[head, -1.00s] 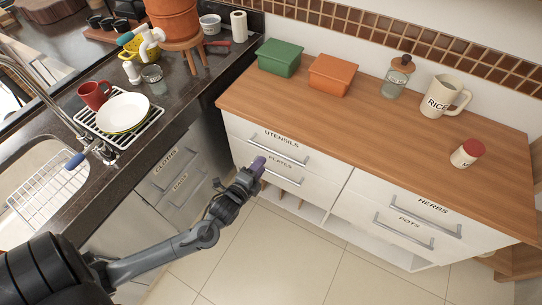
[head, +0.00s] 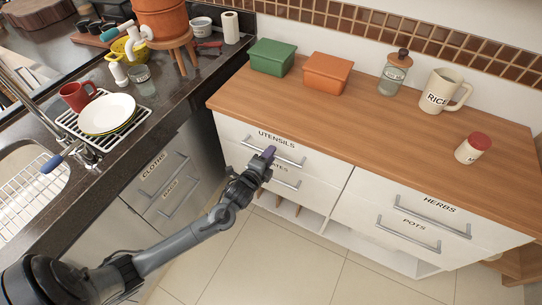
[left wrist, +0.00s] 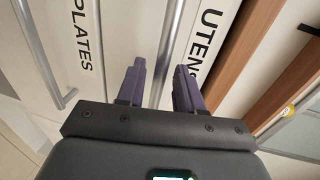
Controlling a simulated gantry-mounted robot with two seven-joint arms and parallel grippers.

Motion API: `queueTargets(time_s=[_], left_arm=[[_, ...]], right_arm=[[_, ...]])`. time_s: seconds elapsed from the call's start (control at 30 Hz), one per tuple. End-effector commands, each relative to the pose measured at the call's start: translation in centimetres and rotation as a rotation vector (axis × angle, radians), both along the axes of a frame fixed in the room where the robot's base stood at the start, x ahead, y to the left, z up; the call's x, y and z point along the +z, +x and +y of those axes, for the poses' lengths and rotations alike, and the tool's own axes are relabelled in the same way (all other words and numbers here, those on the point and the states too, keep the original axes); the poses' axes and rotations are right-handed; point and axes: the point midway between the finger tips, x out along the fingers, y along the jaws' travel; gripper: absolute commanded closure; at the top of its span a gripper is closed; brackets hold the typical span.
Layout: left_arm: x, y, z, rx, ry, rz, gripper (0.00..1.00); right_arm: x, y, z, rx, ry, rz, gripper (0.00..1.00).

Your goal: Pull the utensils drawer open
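The utensils drawer (head: 235,132) is a white front labelled UTENSILS, at the top left of the wooden-topped cabinet, and it looks shut. Its metal bar handle (head: 290,161) is partly hidden by my left gripper (head: 268,153), whose purple fingers are at the handle. In the left wrist view, my left gripper (left wrist: 162,88) is open. The handle (left wrist: 172,42) runs between its two fingers, with gaps visible on both sides. The UTENSILS label (left wrist: 213,30) lies to the right. My right gripper is in neither view.
The plates drawer (head: 312,192) with its own handle (head: 286,181) is just below. The herbs drawer (head: 385,186) and pots drawer (head: 375,218) are to the right. The dark counter (head: 150,138) with cloths and bags drawers stands left. The tiled floor (head: 285,260) in front is clear.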

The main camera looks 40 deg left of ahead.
Motion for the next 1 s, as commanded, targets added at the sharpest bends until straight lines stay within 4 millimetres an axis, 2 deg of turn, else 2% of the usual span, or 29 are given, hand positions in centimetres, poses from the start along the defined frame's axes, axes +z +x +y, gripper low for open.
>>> queueTargets(time_s=[0.2,0.5,0.73,1.0], left_arm=[[-0.26,1.24,0.27,0.001,-0.001,0.000,0.64],[-0.24,1.34,0.31,0.000,0.000,0.000,0.64],[-0.25,1.32,0.30,0.000,0.000,0.000,0.99],[-0.25,1.32,0.30,0.000,0.000,0.000,1.00]], right_arm=[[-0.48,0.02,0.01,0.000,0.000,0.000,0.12],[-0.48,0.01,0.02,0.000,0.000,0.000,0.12],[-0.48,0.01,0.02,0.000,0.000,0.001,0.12],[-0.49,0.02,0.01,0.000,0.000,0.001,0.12]])
